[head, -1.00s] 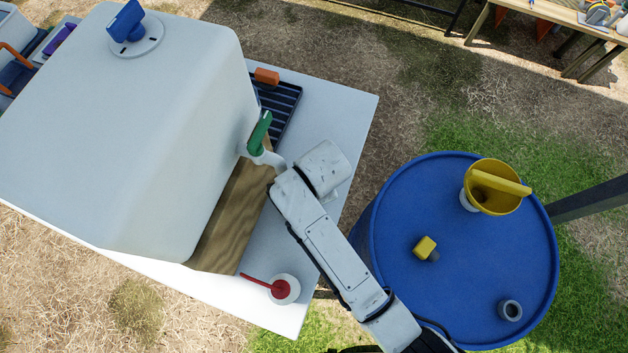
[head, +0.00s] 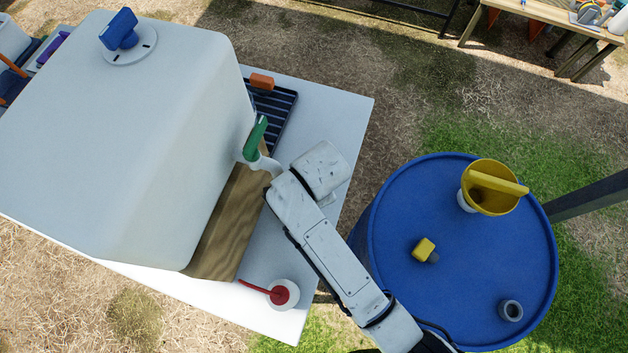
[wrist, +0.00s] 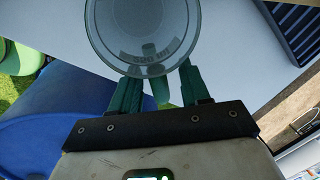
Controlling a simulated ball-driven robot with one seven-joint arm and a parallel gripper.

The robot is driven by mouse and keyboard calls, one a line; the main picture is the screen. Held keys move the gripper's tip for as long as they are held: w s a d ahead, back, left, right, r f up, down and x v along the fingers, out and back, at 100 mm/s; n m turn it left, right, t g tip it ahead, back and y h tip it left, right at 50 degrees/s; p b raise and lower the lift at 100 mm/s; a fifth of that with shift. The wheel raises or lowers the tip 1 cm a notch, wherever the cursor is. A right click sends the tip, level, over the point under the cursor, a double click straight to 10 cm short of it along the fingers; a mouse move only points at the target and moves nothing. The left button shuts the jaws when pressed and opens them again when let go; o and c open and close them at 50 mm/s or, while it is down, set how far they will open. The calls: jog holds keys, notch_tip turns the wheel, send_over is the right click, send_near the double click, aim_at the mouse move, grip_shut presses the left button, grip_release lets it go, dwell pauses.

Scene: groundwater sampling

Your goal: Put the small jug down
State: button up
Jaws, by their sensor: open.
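The small jug (wrist: 145,30) shows in the wrist view as a clear round vessel with faint markings, at the top of the picture. My gripper (wrist: 160,84) has two green fingers, spread apart at the jug's near side. A narrow green part, perhaps its handle, shows between the fingers. Whether the fingers touch it I cannot tell. In the head view the jug and fingers are hidden behind my wrist, which is over the white table (head: 345,115) beside the tank's tap. Whether the jug's base rests on the table is unclear.
A large white tank (head: 130,140) with a green-handled tap (head: 256,138) stands on a wooden block (head: 222,235). A dark rack (head: 275,110) lies behind. A blue barrel (head: 460,250) with a yellow funnel (head: 490,190) is right.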

notch_tip(320, 180, up, 10)
jog(key=s+b, duration=0.1)
jog(key=s, duration=0.1)
jog(key=shift+d+r, duration=0.2)
jog(key=shift+d, duration=0.25)
jog(key=s+d+f+n, duration=0.2)
jog(key=s+d+n, duration=0.2)
jog(key=d, duration=0.5)
jog(key=s+d+f+n+h, duration=0.1)
jog(key=s+d+f+n, duration=0.2)
jog(key=s+d, duration=0.4)
jog(key=s+d+f+n, duration=0.3)
jog(key=s+d+n, duration=0.2)
jog(key=d, duration=0.5)
jog(key=shift+s+d+g, duration=0.3)
jog(key=shift+d+g, duration=0.05)
jog(key=shift+g, duration=0.05)
